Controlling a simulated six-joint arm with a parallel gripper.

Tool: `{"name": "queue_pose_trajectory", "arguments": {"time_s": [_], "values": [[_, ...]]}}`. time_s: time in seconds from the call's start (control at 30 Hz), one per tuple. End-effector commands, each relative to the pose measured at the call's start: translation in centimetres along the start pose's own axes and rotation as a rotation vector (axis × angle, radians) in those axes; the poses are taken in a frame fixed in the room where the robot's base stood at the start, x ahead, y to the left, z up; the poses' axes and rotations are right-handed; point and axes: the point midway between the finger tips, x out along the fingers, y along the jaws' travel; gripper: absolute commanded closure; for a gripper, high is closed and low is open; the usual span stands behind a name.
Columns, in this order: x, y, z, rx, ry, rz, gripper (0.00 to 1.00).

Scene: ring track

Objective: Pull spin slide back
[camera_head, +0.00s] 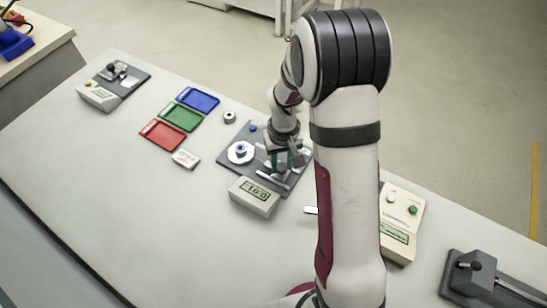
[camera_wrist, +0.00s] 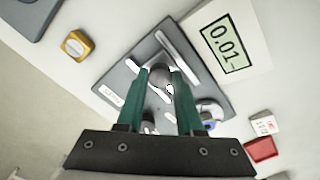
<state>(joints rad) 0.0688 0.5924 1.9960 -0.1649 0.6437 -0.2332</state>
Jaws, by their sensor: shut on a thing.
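In the wrist view the plate (camera_wrist: 115,80) carries a pale rail (camera_wrist: 180,55) and a grey round knob (camera_wrist: 161,76), which looks like the slide's handle. My gripper (camera_wrist: 161,80) has its green fingers closed on either side of this knob. In the head view my gripper (camera_head: 279,168) is low over the plate's right part, and my arm hides some of it. A display box (camera_head: 254,197) stands in front of the plate.
Blue (camera_head: 198,98), green (camera_head: 180,117) and red (camera_head: 162,135) trays lie to the left, with a small white box (camera_head: 186,159). A white ring (camera_head: 230,117) stands behind. A beige button box (camera_head: 402,220) and a dark device (camera_head: 485,278) stand right. The front-left table is clear.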

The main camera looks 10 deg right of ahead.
Motion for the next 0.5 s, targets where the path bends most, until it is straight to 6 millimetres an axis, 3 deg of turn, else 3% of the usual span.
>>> {"name": "queue_pose_trajectory", "arguments": {"time_s": [0.33,0.37,0.5], "values": [[-0.06,0.60,0.46,-0.001,0.001,0.003,1.00],[-0.06,0.61,0.47,-0.001,0.000,0.003,0.59],[-0.04,0.54,0.45,-0.001,0.000,0.002,0.34]]}}
